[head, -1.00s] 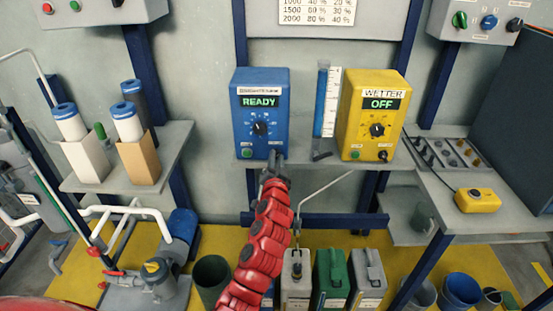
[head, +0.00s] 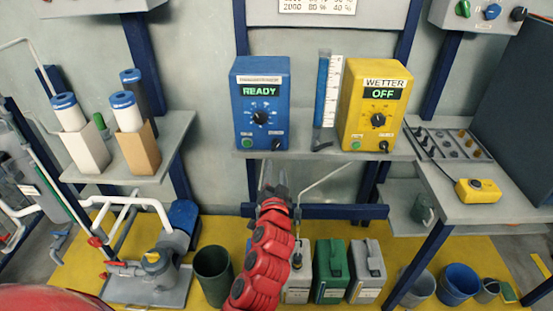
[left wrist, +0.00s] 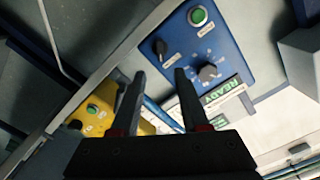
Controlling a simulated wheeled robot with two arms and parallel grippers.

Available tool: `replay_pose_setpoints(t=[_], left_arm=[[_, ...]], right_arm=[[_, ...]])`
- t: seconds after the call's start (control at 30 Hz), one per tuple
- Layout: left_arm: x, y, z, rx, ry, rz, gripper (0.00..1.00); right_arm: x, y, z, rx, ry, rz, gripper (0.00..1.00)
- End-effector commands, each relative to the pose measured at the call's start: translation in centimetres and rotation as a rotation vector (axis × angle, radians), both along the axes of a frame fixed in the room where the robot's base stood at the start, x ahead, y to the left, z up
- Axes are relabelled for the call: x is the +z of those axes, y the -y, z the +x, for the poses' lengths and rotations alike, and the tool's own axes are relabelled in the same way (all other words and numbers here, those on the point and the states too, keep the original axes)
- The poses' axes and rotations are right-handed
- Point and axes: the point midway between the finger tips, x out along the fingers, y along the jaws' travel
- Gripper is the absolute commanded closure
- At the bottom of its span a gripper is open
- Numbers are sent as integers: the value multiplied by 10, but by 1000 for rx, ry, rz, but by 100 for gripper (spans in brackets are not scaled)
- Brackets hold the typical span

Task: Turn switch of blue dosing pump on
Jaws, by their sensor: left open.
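The blue dosing pump (head: 262,118) stands on the grey shelf, its display (head: 260,90) reading READY in green. Its face has a central dial (head: 260,117), a green button (head: 247,143) at lower left and a small black switch (head: 277,144) at lower right. In the left wrist view the pump (left wrist: 230,50) appears turned over, with the black switch (left wrist: 159,47) just beyond the fingertips. My left gripper (head: 272,168) is open and empty, below and in front of the pump, apart from the switch. The switch's exact setting is too small to tell. My right gripper is not in view.
A yellow pump (head: 368,115) marked WETTER reads OFF, right of a clear blue-filled tube (head: 321,95). The shelf edge (head: 320,155) runs just above my gripper. Several canisters (head: 331,270) stand below. A yellow box (head: 478,190) is on the right-hand bench.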

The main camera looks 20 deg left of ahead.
Motion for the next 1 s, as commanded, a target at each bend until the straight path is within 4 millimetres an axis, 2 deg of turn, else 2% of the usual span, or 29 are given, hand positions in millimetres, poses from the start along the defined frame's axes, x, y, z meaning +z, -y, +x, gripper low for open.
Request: replay_pose_setpoints(t=[0.1, 0.2, 0.4, 1.0], left_arm=[[-2, 9, -27, -5, 0, 1, 55], [0, 14, -44, -4, 3, -1, 55], [-1, 19, -64, -1, -1, 0, 55], [0, 22, -65, -13, 6, 3, 55]], right_arm=[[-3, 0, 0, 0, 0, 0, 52], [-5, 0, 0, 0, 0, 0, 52], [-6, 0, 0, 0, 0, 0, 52], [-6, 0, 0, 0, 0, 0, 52]])
